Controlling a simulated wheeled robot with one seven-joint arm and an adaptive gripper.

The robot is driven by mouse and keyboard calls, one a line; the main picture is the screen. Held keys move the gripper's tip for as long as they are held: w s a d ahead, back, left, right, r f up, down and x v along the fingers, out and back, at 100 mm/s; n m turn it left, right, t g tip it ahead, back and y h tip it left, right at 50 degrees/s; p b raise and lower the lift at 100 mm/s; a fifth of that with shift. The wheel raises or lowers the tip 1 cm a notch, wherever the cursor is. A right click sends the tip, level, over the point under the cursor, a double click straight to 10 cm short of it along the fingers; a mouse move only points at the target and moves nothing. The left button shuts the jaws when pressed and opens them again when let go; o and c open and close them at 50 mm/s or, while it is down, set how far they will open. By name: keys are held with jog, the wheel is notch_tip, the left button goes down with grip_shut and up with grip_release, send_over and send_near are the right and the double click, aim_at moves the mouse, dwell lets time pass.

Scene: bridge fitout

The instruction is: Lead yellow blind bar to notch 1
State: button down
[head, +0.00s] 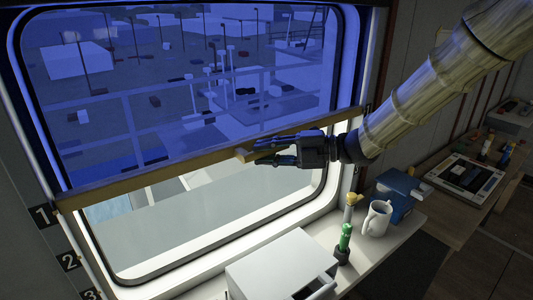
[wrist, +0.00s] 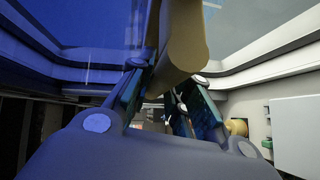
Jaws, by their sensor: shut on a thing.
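The yellow blind bar (head: 160,174) runs across the window along the lower edge of the blue translucent blind (head: 130,120). Its left end is close to the plate marked 1 (head: 42,214), about level with it. My gripper (head: 262,153) is at the middle of the bar, shut on its rounded tan grip, which sticks out toward me. In the wrist view, the tan grip (wrist: 184,40) stands between the two fingers of my gripper (wrist: 165,92). The fingers hide part of the grip. The notch itself is not clear to see.
Plates marked 2 (head: 69,261) and 3 (head: 91,295) sit lower on the left frame. Clear glass lies below the bar.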

jog(key=c, duration=1.1)
grip_release()
jog(key=shift+d, duration=0.1)
jog(key=shift+s+d+r, duration=0.15)
jog(key=shift+d, duration=0.95)
jog(key=shift+s+d+r, duration=0.15)
jog(key=shift+s+d, duration=0.05)
jog(key=shift+d, duration=0.95)
jog(key=shift+s+d+r, duration=0.15)
jog(key=shift+d, duration=0.95)
jog(key=shift+d, duration=0.15)
